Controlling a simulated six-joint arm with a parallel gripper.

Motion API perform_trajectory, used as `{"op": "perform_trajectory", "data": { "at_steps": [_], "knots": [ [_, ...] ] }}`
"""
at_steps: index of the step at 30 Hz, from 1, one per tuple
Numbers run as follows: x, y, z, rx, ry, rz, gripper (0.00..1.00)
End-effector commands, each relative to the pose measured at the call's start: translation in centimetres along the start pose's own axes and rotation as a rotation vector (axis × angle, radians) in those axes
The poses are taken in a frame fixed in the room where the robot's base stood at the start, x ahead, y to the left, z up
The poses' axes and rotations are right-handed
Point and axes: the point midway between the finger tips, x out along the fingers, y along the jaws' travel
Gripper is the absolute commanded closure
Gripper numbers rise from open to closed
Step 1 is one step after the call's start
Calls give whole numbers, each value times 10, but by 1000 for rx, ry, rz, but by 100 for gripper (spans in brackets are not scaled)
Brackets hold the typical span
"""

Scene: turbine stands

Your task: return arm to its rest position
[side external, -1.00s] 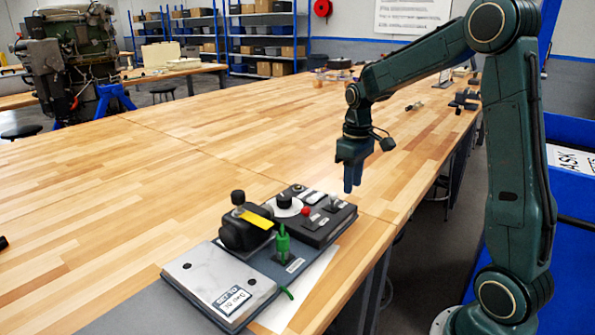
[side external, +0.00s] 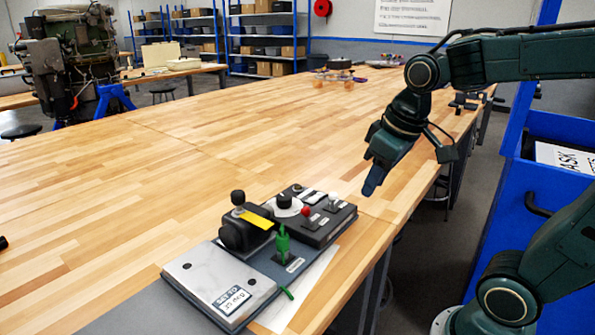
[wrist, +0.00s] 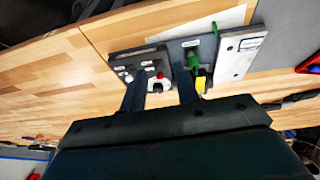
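My gripper (side external: 371,187) hangs tilted in the air above the right edge of the table, beyond and to the right of the control box (side external: 318,228). In the wrist view my gripper (wrist: 159,75) shows two dark fingers apart with nothing held between them. The control box (wrist: 130,62) shows beyond the fingertips there, partly hidden by them. My arm is bent, with its upper part reaching in from the right in the side view.
The wooden table (side external: 180,150) is mostly clear. Beside the control box are a green plug (side external: 283,245), a black knobbed device (side external: 240,230) and a grey metal block (side external: 215,280). A blue cabinet (side external: 530,200) stands at the right. Small items lie at the table's far end.

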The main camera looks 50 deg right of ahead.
Motion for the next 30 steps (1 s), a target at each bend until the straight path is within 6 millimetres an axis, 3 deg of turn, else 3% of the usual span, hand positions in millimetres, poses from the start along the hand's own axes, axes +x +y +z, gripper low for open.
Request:
{"op": "perform_trajectory", "data": {
  "at_steps": [12, 18, 26, 27, 30],
  "knots": [
    [-21, -34, 58, 7, 150, -34, 69],
    [-22, -38, 69, 11, 177, -45, 69],
    [-22, -39, 71, 12, 178, -46, 69],
    [-22, -39, 70, 12, 178, -46, 71],
    [-22, -39, 70, 14, 178, -46, 91]
  ]
}}
